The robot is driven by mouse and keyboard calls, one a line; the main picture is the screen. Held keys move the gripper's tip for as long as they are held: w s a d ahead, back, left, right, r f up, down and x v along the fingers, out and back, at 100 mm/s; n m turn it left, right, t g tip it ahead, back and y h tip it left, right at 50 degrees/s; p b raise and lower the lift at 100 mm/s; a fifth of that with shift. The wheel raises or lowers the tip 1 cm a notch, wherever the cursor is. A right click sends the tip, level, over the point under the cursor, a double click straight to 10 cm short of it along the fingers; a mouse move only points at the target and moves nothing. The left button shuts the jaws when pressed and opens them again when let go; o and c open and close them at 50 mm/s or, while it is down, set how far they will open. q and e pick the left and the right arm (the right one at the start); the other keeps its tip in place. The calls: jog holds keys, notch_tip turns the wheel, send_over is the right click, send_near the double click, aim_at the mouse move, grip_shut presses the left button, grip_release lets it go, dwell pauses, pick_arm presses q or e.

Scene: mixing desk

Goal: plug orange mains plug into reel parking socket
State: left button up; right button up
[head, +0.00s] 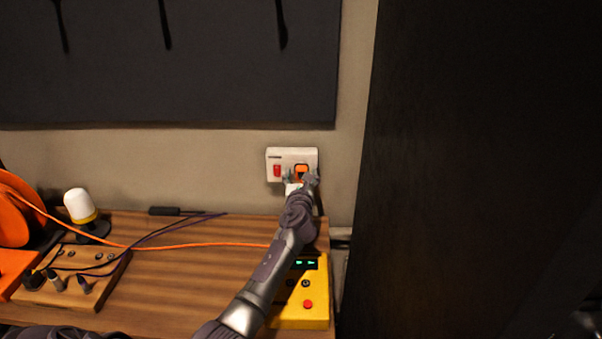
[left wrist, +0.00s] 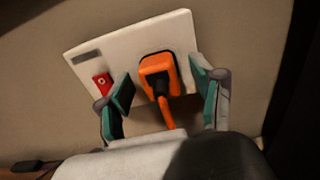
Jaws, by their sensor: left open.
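The orange mains plug (head: 302,170) sits in the white wall socket plate (head: 292,155), to the right of a red switch (head: 277,171). In the left wrist view the orange plug (left wrist: 158,76) is against the plate (left wrist: 127,52), with its orange cable running down toward my gripper. My left gripper (head: 302,181) is at the socket. In the left wrist view its fingers (left wrist: 166,92) are open, one on each side of the plug and apart from it. The orange reel (head: 14,212) is at the far left of the desk; its parking socket cannot be made out. My right gripper is not in view.
The orange cable (head: 200,244) crosses the wooden desk (head: 190,284) from the reel. A yellow box (head: 300,317) is under my left arm. A wooden panel with knobs (head: 68,292) and a white-topped lamp (head: 80,206) stand at left. A dark panel (head: 480,150) fills the right.

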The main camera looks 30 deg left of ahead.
aim_at(301, 176)
pick_arm(q)
jog(key=shift+c, duration=0.4)
grip_shut()
jog(key=shift+s+d, duration=0.1)
jog(key=shift+s, duration=0.05)
jog(key=shift+p+v, duration=0.65)
jog(key=shift+v, duration=0.15)
jog(key=shift+p+v, duration=1.1)
jog(key=shift+v, duration=0.9)
